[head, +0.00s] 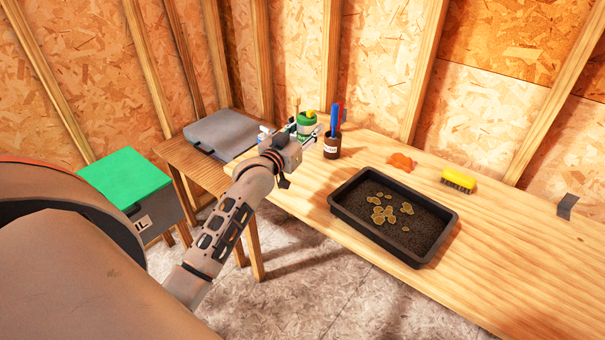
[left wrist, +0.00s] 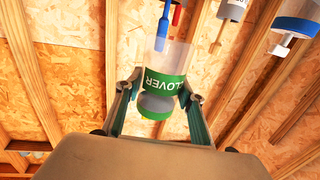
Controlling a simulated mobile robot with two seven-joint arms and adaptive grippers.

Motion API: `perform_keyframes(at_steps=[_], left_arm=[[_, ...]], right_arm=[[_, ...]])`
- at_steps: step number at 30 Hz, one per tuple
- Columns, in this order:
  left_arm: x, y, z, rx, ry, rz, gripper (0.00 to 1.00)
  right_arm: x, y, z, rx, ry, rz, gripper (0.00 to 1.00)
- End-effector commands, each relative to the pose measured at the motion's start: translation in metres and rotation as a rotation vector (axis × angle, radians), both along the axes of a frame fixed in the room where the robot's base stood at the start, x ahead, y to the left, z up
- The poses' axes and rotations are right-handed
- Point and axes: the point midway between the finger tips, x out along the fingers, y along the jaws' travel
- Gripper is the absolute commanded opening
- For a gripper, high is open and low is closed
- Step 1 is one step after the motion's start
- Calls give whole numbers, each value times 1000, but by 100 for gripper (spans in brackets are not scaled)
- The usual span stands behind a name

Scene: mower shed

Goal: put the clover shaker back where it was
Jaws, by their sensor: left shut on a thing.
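The clover shaker (head: 307,119) has a green band and a yellow part near its top in the head view. It is at the far left end of the bench, near the wall. My left gripper (head: 303,134) is shut on it, with one finger on each side. In the left wrist view the shaker (left wrist: 163,82) shows a clear body, a green label reading CLOVER upside down and a grey end. Whether its base touches the bench is hidden by the gripper. My right gripper is not in view.
A brown jar (head: 332,149) with a blue-handled thing stands just right of the shaker. A black tray (head: 345,211) of dark soil with tan patches, an orange rag (head: 401,161) and a yellow brush (head: 459,180) lie on the bench (head: 500,235). A grey case (head: 222,132) lies left.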

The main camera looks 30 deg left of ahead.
Motion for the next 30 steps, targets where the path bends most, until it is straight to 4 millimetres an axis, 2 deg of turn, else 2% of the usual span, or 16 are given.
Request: perform_keyframes(at_steps=[1, 6, 12, 19, 27, 30], left_arm=[[0, 0, -15, -2, 3, 0, 14], [0, 0, -57, -1, 3, 0, 14], [0, 1, -95, 1, 1, 0, 14], [0, 0, -112, 0, -1, 0, 14], [0, 0, -148, 0, 0, 0, 14], [0, 0, -150, -1, -3, 0, 14]], right_arm=[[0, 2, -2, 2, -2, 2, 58], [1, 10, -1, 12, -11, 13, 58], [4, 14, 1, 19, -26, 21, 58], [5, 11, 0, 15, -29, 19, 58], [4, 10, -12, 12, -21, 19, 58], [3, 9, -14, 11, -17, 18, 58]])
